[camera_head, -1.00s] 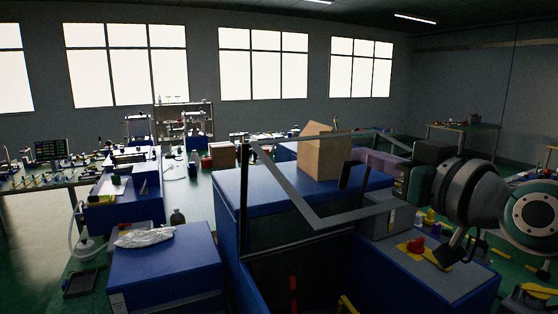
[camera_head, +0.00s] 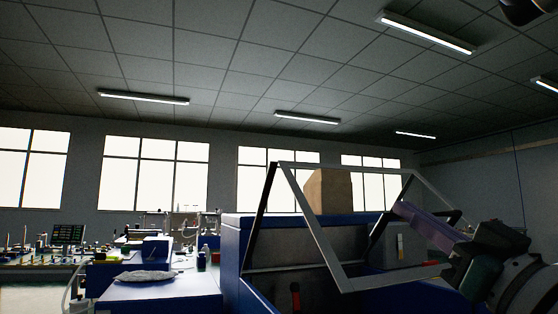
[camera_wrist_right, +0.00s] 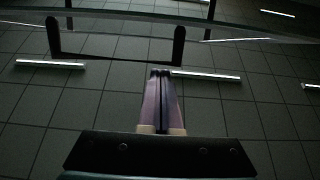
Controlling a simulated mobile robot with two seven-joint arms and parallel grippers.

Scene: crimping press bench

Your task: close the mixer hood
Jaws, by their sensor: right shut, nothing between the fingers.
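The mixer hood (camera_head: 316,232) is a grey-framed see-through panel on the blue mixer body (camera_head: 232,255). It stands raised and tilted, with the mixer opening uncovered below. Its black U-shaped handle (camera_wrist_right: 115,60) crosses the upper part of the right wrist view. My right gripper (camera_head: 400,207) has purple fingers and is shut and empty. It points up and to the left at the hood's right side. In the right wrist view its fingertips (camera_wrist_right: 160,73) lie just below the handle bar; I cannot tell whether they touch. My left gripper is not in view.
A cardboard box (camera_head: 330,191) sits on top of the mixer, behind the hood. A blue cabinet (camera_head: 165,295) with a clear bag (camera_head: 148,277) on it stands at left. A bench with small parts (camera_head: 40,258) is farther left. Open air lies above the hood.

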